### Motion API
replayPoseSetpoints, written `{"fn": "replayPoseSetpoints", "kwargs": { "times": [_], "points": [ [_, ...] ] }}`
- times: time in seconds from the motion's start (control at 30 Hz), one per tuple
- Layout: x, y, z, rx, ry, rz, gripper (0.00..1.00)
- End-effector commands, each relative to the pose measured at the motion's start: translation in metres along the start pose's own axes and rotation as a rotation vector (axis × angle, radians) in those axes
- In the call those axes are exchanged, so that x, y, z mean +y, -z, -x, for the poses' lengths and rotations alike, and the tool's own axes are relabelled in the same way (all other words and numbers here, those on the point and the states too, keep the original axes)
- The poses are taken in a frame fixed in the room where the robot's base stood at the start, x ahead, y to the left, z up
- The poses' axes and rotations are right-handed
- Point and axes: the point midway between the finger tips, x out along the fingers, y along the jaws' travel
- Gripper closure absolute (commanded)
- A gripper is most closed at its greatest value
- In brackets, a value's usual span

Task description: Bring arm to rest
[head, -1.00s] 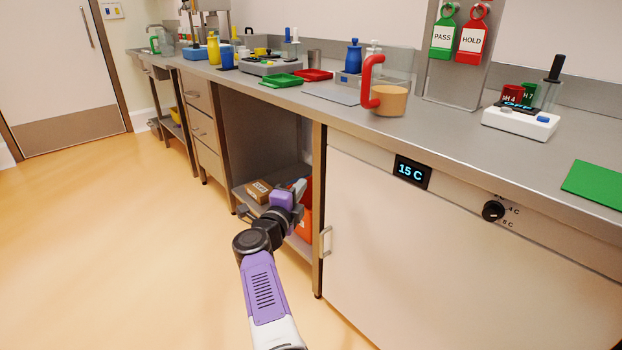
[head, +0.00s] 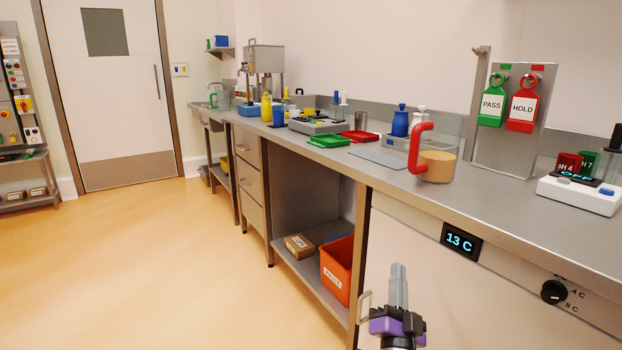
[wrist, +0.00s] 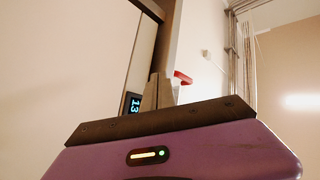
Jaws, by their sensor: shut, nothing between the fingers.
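My gripper (head: 398,272) shows at the bottom of the head view, purple and dark with pale grey fingers pointing up. Its fingers are shut with nothing between them. It stands in front of the white cabinet door (head: 418,240), below the bench top, apart from the things on the bench. In the wrist view the shut fingers (wrist: 160,92) point up toward the bench edge. Most of my arm is outside the head view.
The steel bench top (head: 500,195) overhangs near my gripper. A tan cup with a red handle (head: 437,166) stands near its front edge. An orange bin (head: 338,268) and a cardboard box (head: 299,246) sit on the lower shelf. The floor (head: 150,270) at left is clear.

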Motion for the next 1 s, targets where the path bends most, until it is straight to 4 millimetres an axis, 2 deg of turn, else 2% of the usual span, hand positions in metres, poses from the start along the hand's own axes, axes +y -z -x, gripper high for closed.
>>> {"fn": "replayPoseSetpoints", "kwargs": {
  "times": [0.03, 0.2, 0.47, 0.7, 1.0],
  "points": [
    [0.009, 0.005, 0.021, -0.02, 0.018, 0.057, 1.0],
    [0.025, 0.021, 0.084, -0.086, 0.076, 0.216, 1.0],
    [0.036, 0.048, 0.184, -0.205, 0.136, 0.413, 1.0],
    [0.034, 0.077, 0.275, -0.328, 0.16, 0.543, 1.0],
    [0.018, 0.123, 0.374, -0.486, 0.14, 0.643, 1.0]
  ]
}}
